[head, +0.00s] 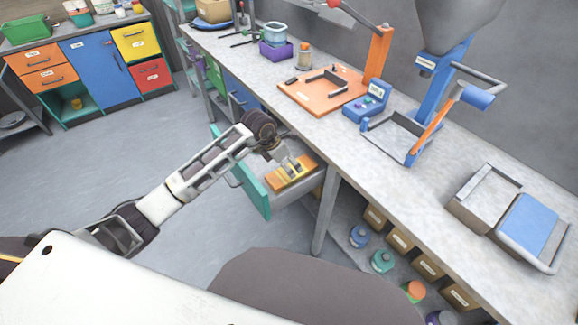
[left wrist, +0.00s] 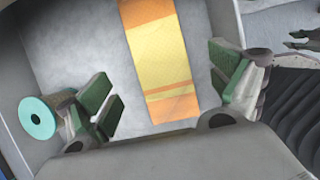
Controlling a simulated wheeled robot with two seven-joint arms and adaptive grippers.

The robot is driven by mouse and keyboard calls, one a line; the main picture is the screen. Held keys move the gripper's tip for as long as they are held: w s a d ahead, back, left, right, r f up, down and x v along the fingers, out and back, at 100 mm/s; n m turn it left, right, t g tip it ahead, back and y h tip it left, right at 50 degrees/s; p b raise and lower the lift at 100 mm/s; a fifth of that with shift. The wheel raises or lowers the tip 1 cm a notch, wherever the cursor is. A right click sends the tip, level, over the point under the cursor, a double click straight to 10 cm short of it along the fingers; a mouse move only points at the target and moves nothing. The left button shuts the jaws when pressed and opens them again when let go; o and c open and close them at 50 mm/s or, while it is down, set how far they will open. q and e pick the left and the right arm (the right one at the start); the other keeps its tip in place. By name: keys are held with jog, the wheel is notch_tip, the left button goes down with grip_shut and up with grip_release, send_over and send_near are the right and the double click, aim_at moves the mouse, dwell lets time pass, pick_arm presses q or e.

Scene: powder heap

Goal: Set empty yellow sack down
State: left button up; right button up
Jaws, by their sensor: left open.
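The yellow sack (head: 290,172) lies flat in an open drawer under the long bench. It is a flat strip, yellow in the middle with orange ends. In the left wrist view the sack (left wrist: 158,60) lies on the grey drawer floor, between and beyond my fingers, with a gap on each side. My left gripper (head: 285,165) is over the drawer, its fingers spread wide and empty. Its green-padded fingers also show in the left wrist view (left wrist: 165,85). My right gripper is in neither view.
The drawer's teal front (head: 252,187) stands out from the bench. A spool with a teal end (left wrist: 38,118) is beside my left finger. The bench top (head: 335,125) holds an orange board (head: 315,100) and a blue-framed hopper stand (head: 428,95). Open floor lies left of the drawer.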

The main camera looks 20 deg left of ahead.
pick_arm(q)
jog(key=v, duration=0.6)
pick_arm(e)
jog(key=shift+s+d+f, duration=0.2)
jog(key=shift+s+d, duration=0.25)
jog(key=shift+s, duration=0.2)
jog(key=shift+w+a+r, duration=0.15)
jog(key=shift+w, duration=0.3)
pick_arm(q)
jog(key=shift+c, duration=0.2)
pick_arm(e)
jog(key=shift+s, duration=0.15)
